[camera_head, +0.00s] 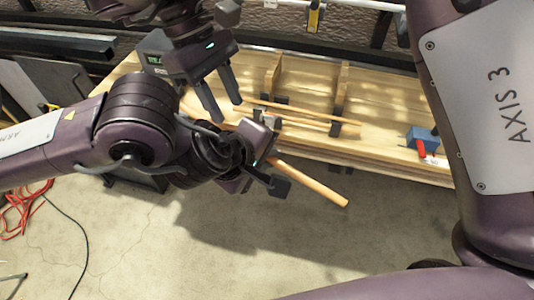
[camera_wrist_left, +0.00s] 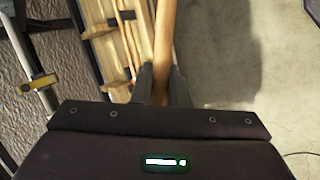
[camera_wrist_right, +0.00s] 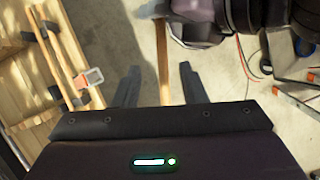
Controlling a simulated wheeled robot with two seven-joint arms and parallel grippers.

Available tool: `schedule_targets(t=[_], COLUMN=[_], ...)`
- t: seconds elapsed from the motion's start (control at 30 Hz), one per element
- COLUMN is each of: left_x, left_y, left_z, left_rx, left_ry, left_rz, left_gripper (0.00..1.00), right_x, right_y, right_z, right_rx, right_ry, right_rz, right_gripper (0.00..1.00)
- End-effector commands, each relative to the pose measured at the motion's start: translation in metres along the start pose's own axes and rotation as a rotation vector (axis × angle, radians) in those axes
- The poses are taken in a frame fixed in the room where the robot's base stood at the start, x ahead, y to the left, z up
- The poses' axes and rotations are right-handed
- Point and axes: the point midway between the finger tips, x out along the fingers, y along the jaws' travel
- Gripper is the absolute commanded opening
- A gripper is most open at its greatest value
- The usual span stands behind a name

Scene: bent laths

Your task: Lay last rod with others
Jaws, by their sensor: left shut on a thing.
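My left gripper (camera_head: 266,156) is shut on a wooden rod (camera_head: 312,184), holding it over the floor in front of the bench's near edge. In the left wrist view the rod (camera_wrist_left: 165,45) runs up from between the fingers (camera_wrist_left: 160,88). My right gripper (camera_head: 219,95) is open and empty, up and left of the left one. In the right wrist view the held rod (camera_wrist_right: 163,65) shows between its spread fingers (camera_wrist_right: 160,88), without visible contact. Other rods (camera_head: 300,112) lie side by side in dark holders (camera_head: 345,130) on the bench; the left gripper partly hides them.
The wooden bench (camera_head: 385,155) carries a blue block with a red part (camera_head: 422,138) at the right. A yellow clamp (camera_head: 313,18) sits on a rail behind. A red cable (camera_head: 22,205) lies on the floor at left. The floor in front is clear.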

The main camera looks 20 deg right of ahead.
Motion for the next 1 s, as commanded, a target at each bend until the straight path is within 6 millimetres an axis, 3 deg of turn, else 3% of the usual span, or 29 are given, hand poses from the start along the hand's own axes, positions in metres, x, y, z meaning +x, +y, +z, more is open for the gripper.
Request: schedule_targets(t=[0.57, 0.83, 1.0], left_x=[0.000, 0.000, 0.000], left_y=[0.000, 0.000, 0.000], left_z=[0.000, 0.000, 0.000], left_rx=[0.000, 0.000, 0.000], left_ry=[0.000, 0.000, 0.000], left_rz=[0.000, 0.000, 0.000], left_gripper=[0.00, 0.00, 0.00], right_x=[-0.005, 0.019, 0.049], right_y=[-0.003, -0.003, -0.003], right_z=[-0.002, -0.001, -0.001], right_rx=[-0.005, -0.009, -0.009], right_ry=[-0.005, -0.007, -0.007], right_rz=[0.017, 0.008, 0.006], right_gripper=[0.38, 0.38, 0.38])
